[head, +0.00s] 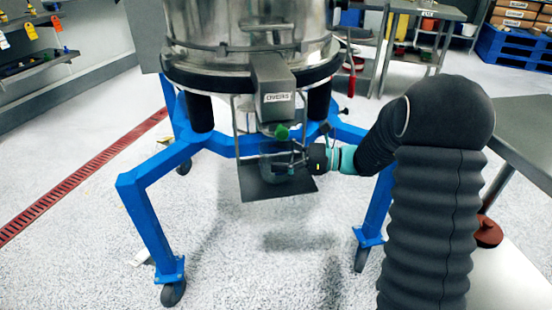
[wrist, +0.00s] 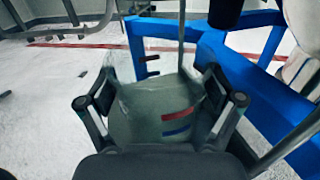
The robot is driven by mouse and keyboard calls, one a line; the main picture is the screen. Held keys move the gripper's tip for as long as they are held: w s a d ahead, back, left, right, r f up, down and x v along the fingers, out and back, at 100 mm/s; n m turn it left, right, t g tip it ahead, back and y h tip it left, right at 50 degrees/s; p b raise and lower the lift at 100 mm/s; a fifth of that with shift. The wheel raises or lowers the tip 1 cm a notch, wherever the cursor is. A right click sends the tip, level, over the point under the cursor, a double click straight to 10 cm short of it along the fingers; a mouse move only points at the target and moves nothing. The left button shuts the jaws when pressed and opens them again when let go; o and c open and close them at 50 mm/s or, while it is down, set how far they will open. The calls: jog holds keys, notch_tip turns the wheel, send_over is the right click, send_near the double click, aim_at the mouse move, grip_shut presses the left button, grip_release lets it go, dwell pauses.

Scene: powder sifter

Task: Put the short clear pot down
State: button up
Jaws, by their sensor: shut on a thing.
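The short clear pot (wrist: 150,125) is between the two fingers of my gripper (wrist: 162,103) in the wrist view. It is see-through, with a red and a blue line on its side. In the head view the pot (head: 270,164) is under the OVERS spout (head: 275,97), at the hanging dark tray (head: 281,190). My gripper (head: 292,160) reaches it from the right and is shut on it. I cannot tell whether the pot's base touches the tray.
The steel sifter (head: 225,50) stands above on a blue frame (head: 145,205) with castors. Thin rods hold the tray at its sides. A steel table (head: 525,130) is at the right. A red floor drain (head: 80,180) runs at the left.

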jog(key=shift+s+a+f, duration=0.1)
jog(key=shift+a+f, duration=0.3)
jog(key=shift+f, duration=0.15)
jog(key=o, duration=0.9)
jog(key=shift+f, duration=0.1)
jog(key=shift+c, duration=0.2)
jog(key=shift+d, duration=0.1)
